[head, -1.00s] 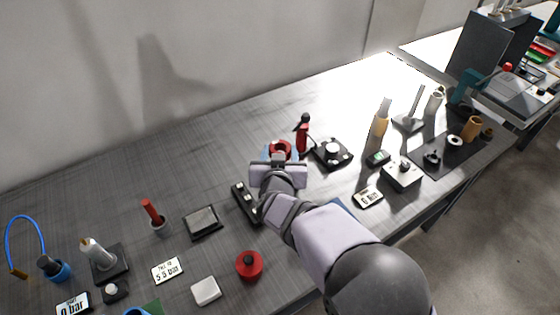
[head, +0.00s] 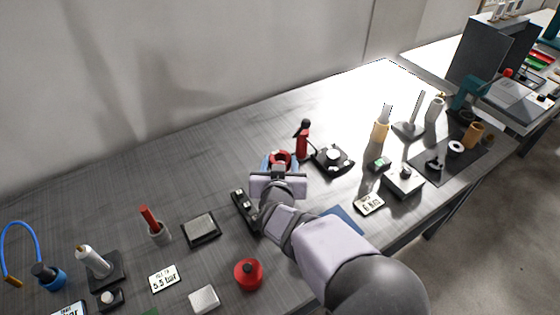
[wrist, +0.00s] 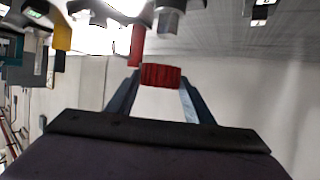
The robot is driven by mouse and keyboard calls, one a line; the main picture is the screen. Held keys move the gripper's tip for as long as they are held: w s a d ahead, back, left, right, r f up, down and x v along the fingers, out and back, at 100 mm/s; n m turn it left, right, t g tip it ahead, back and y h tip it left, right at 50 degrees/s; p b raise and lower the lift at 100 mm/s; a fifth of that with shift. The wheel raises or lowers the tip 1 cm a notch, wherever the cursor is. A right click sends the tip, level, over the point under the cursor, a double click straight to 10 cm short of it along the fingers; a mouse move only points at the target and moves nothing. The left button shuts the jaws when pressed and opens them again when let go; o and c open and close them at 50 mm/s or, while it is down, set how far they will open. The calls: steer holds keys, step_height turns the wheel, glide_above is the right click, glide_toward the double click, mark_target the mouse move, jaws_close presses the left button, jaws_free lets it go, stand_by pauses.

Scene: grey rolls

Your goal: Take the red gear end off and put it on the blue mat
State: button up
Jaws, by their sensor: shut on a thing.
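The red gear end (wrist: 161,75) is a ribbed red piece between the fingertips of my gripper (wrist: 160,82) in the wrist view. In the head view, it shows as a red ring (head: 280,157) just beyond my gripper (head: 279,163). My gripper is shut on it, and the wall shows behind it in the wrist view. How high it is above the table is hard to tell. The blue mat (head: 344,220) lies near the table's front edge, to the right of my gripper, partly hidden by my arm.
A dark block (head: 244,211) stands left of my gripper. A red-handled tool (head: 303,140) and a black device with a white knob (head: 333,159) stand to the right. A red round pot (head: 248,274) is nearer the front. The table's back left is clear.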

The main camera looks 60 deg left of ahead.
steer(key=shift+f+b, duration=0.55)
steer(key=shift+f, duration=0.35)
steer(key=shift+s+a+f+b, duration=0.1)
steer(key=shift+s+a+b, duration=0.1)
steer(key=shift+s+b, duration=0.2)
steer(key=w+d+m+t+h+b, duration=0.1)
steer(key=w+d+m+t+h, duration=0.3)
steer(key=d, duration=0.5)
steer(key=w+d+m+t+h+b, duration=0.25)
steer(key=d+m+h, duration=0.25)
steer(key=d, duration=0.4)
steer(key=shift+g, duration=0.25)
steer(key=shift+w+f+p, duration=0.2)
steer(key=shift+f+p, duration=0.1)
steer(key=shift+f, duration=2.1)
steer(key=shift+w+f+p, duration=0.15)
steer(key=shift+f+p, duration=0.1)
steer(key=shift+f, duration=2.15)
steer(key=shift+f, duration=0.1)
steer(key=o, duration=1.3)
steer(key=shift+d+f, duration=0.1)
